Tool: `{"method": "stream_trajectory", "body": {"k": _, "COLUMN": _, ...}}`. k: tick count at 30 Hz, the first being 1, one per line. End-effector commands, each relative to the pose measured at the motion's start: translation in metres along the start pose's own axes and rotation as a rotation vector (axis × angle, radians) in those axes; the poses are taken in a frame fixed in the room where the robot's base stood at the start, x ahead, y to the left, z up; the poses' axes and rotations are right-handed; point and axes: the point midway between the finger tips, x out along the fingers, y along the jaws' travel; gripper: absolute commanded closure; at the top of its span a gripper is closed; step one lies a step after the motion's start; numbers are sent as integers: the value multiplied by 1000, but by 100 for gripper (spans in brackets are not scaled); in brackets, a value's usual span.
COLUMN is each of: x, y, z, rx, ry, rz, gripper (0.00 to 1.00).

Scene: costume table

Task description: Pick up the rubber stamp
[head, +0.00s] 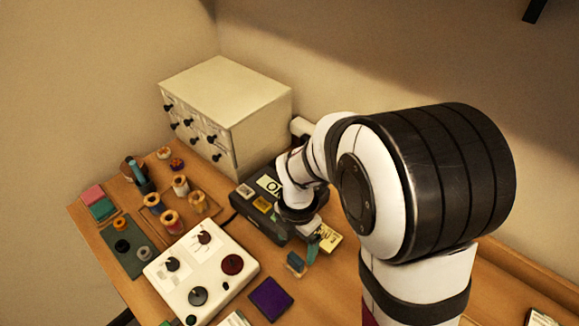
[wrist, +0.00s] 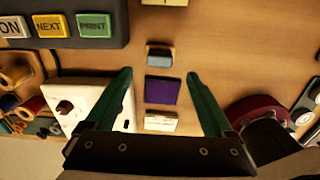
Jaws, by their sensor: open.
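The likely rubber stamp is a small blue-grey block with a tan wooden edge (head: 296,262), on the table just left of my gripper in the head view. In the wrist view this stamp (wrist: 159,54) lies a little beyond the fingertips, near the line midway between them. My gripper (wrist: 158,73) is open, with its two green fingers spread and nothing held. In the head view my gripper (head: 313,248) points down over the table, and its fingers partly overlap each other. I cannot tell its exact height above the stamp.
A purple square (head: 270,298) lies nearer than the stamp. A white control panel with knobs (head: 180,283) stands to the left. A dark box with labelled buttons (head: 247,215) is behind, beside a yellow card (head: 331,238). A cream drawer cabinet (head: 262,125) and thread spools (head: 171,220) stand farther back.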

Motion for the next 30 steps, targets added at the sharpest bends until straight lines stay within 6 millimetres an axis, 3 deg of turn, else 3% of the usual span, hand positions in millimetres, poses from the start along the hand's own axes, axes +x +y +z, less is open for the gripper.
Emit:
{"method": "stream_trajectory", "body": {"k": 12, "x": 72, "y": 0, "z": 0, "rx": 2, "ry": 1, "rz": -3, "gripper": 12}}
{"method": "stream_trajectory", "body": {"k": 20, "x": 80, "y": 0, "z": 0, "rx": 3, "ry": -1, "rz": 0, "gripper": 12}}
{"method": "stream_trajectory", "body": {"k": 30, "x": 80, "y": 0, "z": 0, "rx": 3, "ry": -1, "rz": 0, "gripper": 70}}
